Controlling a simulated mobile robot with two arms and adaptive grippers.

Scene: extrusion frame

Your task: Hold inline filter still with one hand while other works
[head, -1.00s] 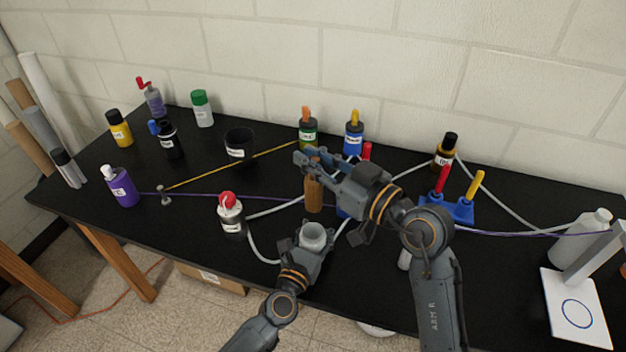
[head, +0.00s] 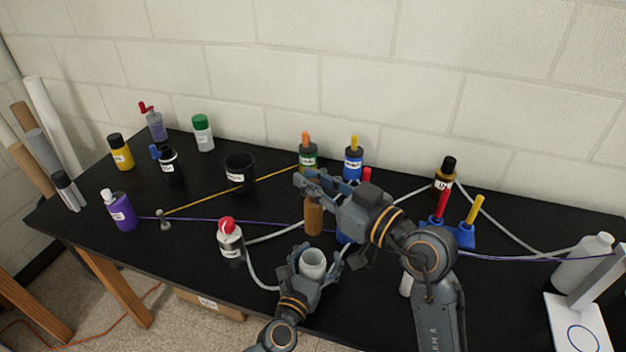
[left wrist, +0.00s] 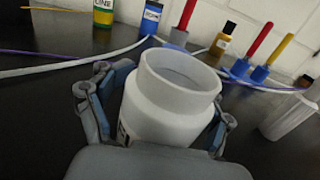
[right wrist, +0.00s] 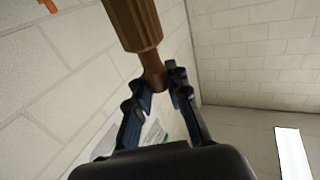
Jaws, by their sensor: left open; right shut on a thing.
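A white open-topped cylinder (head: 313,265), which appears to be the inline filter, stands upright near the front of the black table. It also shows in the left wrist view (left wrist: 175,100), wide-necked and empty-looking. My left gripper (head: 315,257) is open, with one finger on each side of the cylinder; contact is unclear. My right gripper (head: 303,182) is above and behind it, shut on the thin shaft of a brown-handled tool (head: 314,217). In the right wrist view the brown handle (right wrist: 135,22) extends beyond the fingertips. The cylinder's lower part is hidden.
A white bottle with a red cap (head: 230,240) stands left of my left gripper, beside a grey hose (head: 262,282). A blue holder (head: 461,240) with red and yellow handles is at right. Purple and yellow cords cross the table (head: 75,212). Several bottles stand at the back.

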